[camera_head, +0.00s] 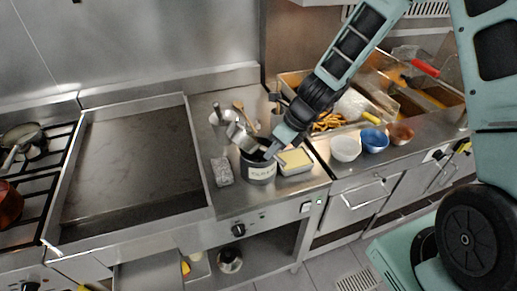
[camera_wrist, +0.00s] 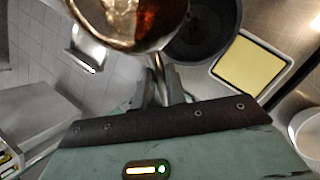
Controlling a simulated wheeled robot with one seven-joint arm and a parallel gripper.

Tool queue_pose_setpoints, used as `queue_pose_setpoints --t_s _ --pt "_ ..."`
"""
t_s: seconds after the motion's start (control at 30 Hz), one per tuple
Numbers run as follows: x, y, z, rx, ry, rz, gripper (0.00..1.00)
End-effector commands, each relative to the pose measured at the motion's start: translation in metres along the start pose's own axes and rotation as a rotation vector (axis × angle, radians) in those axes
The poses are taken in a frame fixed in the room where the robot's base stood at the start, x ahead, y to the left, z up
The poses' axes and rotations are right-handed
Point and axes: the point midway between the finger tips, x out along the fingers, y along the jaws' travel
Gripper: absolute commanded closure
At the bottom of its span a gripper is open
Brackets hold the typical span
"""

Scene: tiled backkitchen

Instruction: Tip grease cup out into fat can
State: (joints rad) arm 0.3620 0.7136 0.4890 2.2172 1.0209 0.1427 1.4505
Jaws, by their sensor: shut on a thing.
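The grease cup (camera_head: 240,136) is a small shiny metal cup, tilted, at the upper left of the fat can's mouth. In the wrist view the cup (camera_wrist: 112,38) shows brown grease inside. My gripper (camera_head: 270,151) is shut on its thin handle, which shows between the fingers (camera_wrist: 160,88) in the wrist view. The fat can (camera_head: 260,174) is a dark grey can with a pale label, upright on the steel counter. In the wrist view its dark open mouth (camera_wrist: 208,32) lies right of the cup, partly hidden behind it. I cannot tell whether they touch.
A tray with a yellow block (camera_head: 296,160) stands close right of the can. A grey block (camera_head: 222,172) lies left of it, and a utensil pot (camera_head: 219,122) stands behind. White (camera_head: 346,148) and blue (camera_head: 374,139) bowls are further right. The griddle (camera_head: 130,160) is left.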

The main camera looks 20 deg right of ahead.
Motion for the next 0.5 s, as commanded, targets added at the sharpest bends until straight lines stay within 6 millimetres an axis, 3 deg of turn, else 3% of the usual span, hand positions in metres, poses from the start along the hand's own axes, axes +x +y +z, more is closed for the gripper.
queue_pose_setpoints --t_s 0.5 --pt "-0.0004 -0.0019 -0.0004 0.018 -0.029 0.054 1.00"
